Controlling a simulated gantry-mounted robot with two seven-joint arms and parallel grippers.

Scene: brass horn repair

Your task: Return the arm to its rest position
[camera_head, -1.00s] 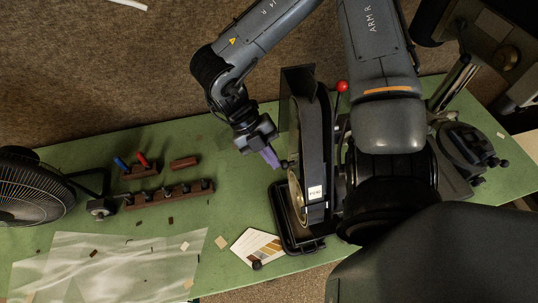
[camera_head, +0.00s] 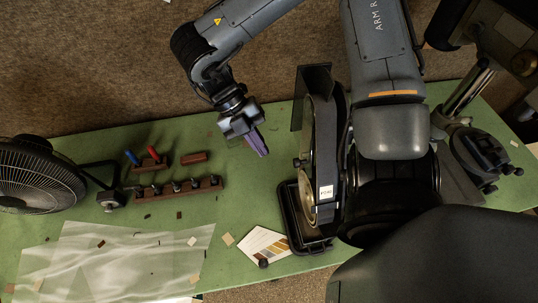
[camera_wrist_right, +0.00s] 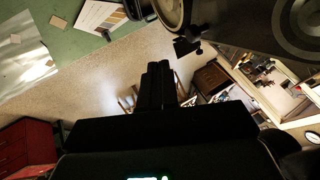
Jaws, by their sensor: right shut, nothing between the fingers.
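In the right wrist view the dark closed fingers (camera_wrist_right: 158,70) reach up past the bench edge, over the floor. My right upper arm (camera_head: 385,60) covers part of the bench behind the machine.
The green bench (camera_head: 235,205) holds a fan (camera_head: 38,178), a brown tool rack (camera_head: 180,191), a colour card (camera_head: 262,243) and a clear sheet (camera_head: 110,260). A stand (camera_head: 482,150) is at right. A red cabinet (camera_wrist_right: 25,145) shows low left.

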